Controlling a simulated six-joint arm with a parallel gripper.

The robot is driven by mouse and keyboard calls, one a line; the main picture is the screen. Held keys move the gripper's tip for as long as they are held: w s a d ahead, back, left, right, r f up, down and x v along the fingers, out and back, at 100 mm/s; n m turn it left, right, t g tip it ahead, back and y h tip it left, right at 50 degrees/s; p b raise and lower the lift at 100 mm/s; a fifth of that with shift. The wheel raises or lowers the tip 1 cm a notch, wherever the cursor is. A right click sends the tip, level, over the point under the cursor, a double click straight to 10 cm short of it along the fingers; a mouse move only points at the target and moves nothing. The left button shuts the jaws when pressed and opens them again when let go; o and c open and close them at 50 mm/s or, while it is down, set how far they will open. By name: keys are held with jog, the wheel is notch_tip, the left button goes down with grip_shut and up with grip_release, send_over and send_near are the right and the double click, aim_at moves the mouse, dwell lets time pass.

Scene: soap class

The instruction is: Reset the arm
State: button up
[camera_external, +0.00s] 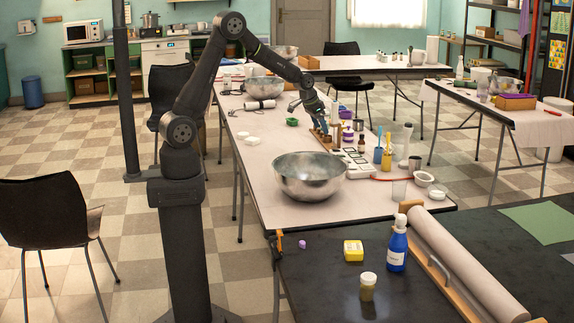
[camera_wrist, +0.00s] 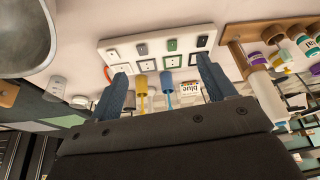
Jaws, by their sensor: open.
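My arm reaches from its dark column at the left out over the long worktable (camera_external: 258,150), with the elbow high and the forearm sloping down to the right. My gripper (camera_external: 322,128) points downward near the wooden bottle rack, close above the table. In the wrist view my gripper (camera_wrist: 165,72) shows two blue fingers spread wide apart, with nothing held between them. A white switch panel (camera_wrist: 158,47) lies beyond the fingertips. A yellow tool (camera_wrist: 141,88), a blue tool (camera_wrist: 166,86) and a small labelled box (camera_wrist: 190,91) show in the gap, apart from the fingers.
A large steel bowl (camera_external: 308,180) stands in front of my gripper. The wooden rack (camera_wrist: 236,55) with small bottles is close at right in the wrist view. A blue bottle (camera_external: 397,247), yellow box (camera_external: 353,250) and paper roll (camera_external: 465,262) are on the dark front table.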

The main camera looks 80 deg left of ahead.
jog(key=shift+w+d, duration=0.3)
jog(key=shift+d, duration=0.6)
